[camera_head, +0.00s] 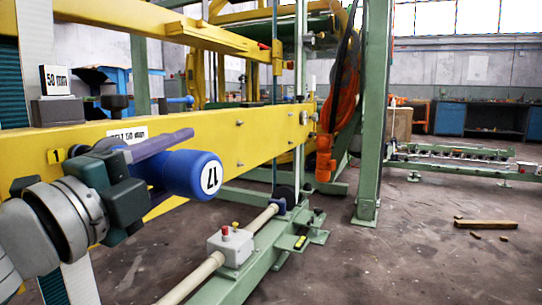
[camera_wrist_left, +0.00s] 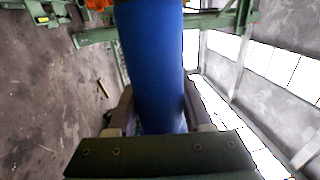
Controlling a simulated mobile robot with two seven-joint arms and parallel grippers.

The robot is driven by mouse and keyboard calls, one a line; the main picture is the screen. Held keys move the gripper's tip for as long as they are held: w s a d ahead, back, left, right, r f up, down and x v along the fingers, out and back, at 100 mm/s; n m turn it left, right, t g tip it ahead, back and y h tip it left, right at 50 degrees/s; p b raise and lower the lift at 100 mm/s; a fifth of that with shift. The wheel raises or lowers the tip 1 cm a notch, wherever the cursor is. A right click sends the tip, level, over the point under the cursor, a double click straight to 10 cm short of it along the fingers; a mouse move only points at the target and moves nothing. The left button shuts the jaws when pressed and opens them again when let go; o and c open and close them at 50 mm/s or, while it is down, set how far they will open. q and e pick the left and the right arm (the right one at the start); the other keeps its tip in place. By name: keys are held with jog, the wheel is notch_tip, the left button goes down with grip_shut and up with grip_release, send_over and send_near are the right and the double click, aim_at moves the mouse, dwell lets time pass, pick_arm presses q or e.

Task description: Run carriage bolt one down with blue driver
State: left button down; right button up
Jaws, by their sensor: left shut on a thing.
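The blue driver (camera_head: 195,174) is a thick blue cylinder with a white end marked with black characters. My left gripper (camera_head: 150,160) is shut on it, in front of the yellow beam (camera_head: 262,128). In the left wrist view the blue driver (camera_wrist_left: 150,65) stands between the two dark fingers of my left gripper (camera_wrist_left: 155,110). A yellow tag marked 1 (camera_head: 57,153) is on the beam just left of the gripper. Carriage bolt one cannot be made out clearly; my gripper covers the beam beside the tag. My right gripper is not in view.
A green post (camera_head: 373,120) stands to the right. Wooden pieces (camera_head: 486,224) lie on the floor.

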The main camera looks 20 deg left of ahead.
pick_arm(q)
jog(key=shift+w+a, duration=0.1)
jog(key=shift+a, duration=1)
dwell(1.6)
jog(key=shift+d+r, duration=0.1)
dwell(0.5)
jog(key=shift+s+d+p, duration=0.15)
jog(key=shift+d+p, duration=0.1)
jog(key=shift+d, duration=0.95)
jog(key=shift+s+d+p, duration=0.1)
jog(key=shift+d+p, duration=0.1)
jog(key=shift+d, duration=1)
jog(key=shift+r, duration=0.1)
